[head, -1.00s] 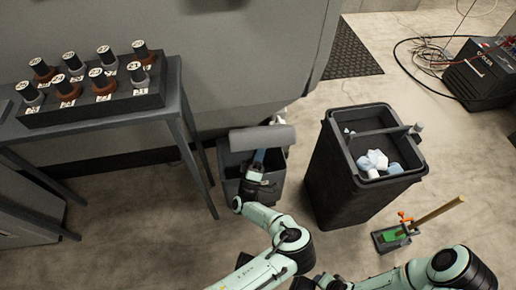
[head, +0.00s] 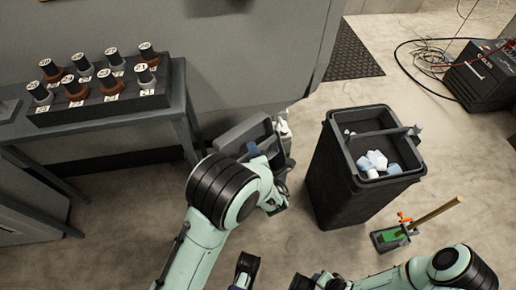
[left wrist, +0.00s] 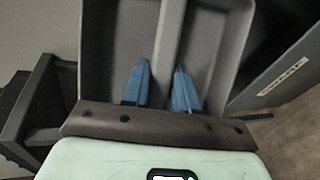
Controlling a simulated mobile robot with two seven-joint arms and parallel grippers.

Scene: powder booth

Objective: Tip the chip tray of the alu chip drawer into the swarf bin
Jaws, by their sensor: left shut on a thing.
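My left gripper (head: 255,150) is shut on the grey chip tray (head: 231,138). The tray is held tilted in front of the grey machine, its open inside partly facing the head camera. In the left wrist view the blue fingertips (left wrist: 160,72) sit on either side of the middle bar of the tray (left wrist: 208,45); the part of its inside that shows looks bare. A smaller dark grey box under the tray is mostly hidden by my left arm in the head view; I cannot tell whether it is the swarf bin. My right gripper is at the bottom edge, its fingers unclear.
A large dark bin (head: 336,180) holding white and blue crumpled pieces stands to the right of the tray. A table (head: 180,105) with a rack of numbered holders stands left.

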